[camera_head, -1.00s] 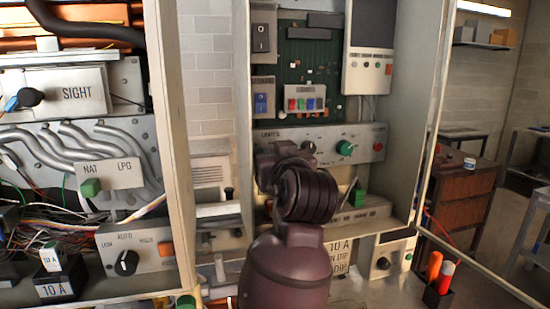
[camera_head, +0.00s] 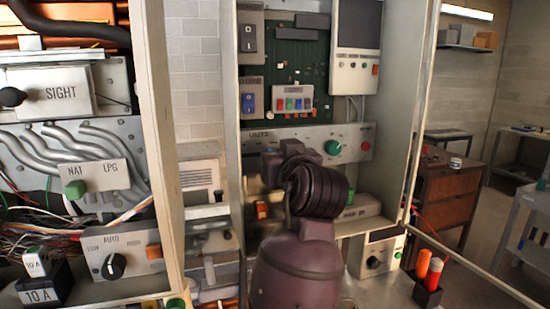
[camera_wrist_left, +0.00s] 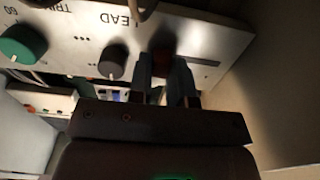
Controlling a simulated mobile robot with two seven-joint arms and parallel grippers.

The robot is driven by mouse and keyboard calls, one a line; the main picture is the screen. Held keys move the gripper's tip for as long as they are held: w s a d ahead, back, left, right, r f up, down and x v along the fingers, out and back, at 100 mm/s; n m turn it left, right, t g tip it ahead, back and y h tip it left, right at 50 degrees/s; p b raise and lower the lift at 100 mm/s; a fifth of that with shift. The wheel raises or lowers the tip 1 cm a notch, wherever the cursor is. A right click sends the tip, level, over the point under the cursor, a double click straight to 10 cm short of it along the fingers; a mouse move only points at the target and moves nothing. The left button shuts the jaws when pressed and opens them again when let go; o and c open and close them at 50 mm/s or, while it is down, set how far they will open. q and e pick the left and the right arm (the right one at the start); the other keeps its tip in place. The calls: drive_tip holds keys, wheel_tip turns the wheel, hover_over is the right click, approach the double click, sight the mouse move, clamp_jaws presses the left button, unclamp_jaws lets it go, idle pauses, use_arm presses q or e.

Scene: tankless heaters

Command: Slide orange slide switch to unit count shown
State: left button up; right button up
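The pale control panel (camera_head: 310,142) with the UNITS label stands in the open cabinet. It shows upside down in the left wrist view (camera_wrist_left: 215,45), with a LEAD label, a dark knob (camera_wrist_left: 115,62) and a green knob (camera_wrist_left: 22,43). The two fingers of my left gripper (camera_wrist_left: 163,75) are at the panel beside the dark knob. A dim orange-brown piece (camera_wrist_left: 158,64), seemingly the slide switch, shows between them; I cannot tell whether they touch it. In the head view my left arm hides the gripper and the switch. The unit count cannot be read. My right gripper is out of view.
A circuit board (camera_head: 295,65) with switch boxes is above the panel. A small control box (camera_head: 375,255) and a dark holder with orange-red cylinders (camera_head: 428,285) are at the lower right. Another cabinet with a SIGHT box (camera_head: 62,92) is at the left.

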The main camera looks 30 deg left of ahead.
use_arm(q)
drive_tip(key=o, duration=0.4)
drive_tip(key=shift+w+d, duration=0.1)
drive_tip(key=shift+w, duration=0.05)
drive_tip(key=shift+o, duration=0.2)
drive_tip(key=shift+s, duration=0.2)
